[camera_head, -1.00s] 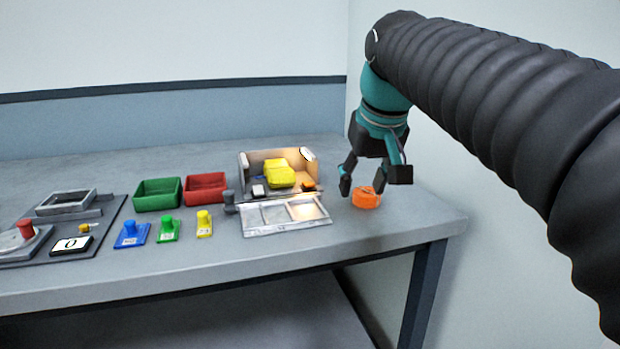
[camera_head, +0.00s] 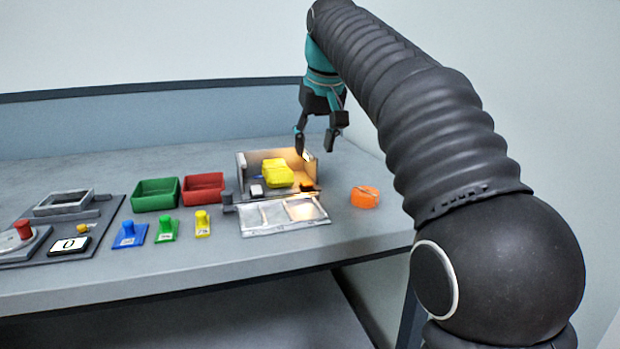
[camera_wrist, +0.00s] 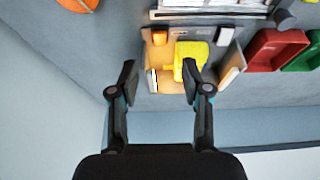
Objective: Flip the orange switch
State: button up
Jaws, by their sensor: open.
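A small orange switch (camera_head: 307,187) sits at the front right inside an open-topped lit box (camera_head: 245,170). In the wrist view the orange switch (camera_wrist: 160,37) is in a corner of the box. My gripper (camera_head: 315,145) is open and empty above the box's back right corner. In the wrist view my gripper (camera_wrist: 158,85) has its fingers spread, with the box beyond them. A yellow object (camera_head: 279,173) lies in the box, and a small white-topped switch (camera_head: 257,190) is at its front left.
A hinged panel (camera_head: 262,222) lies flat before the box. An orange round object (camera_head: 365,197) stands to its right. Red (camera_head: 203,187) and green (camera_head: 156,194) bins and several coloured knobs are at the left. The table's right side is mostly clear.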

aim_at(308, 184)
jog(key=x, duration=1)
grip_shut()
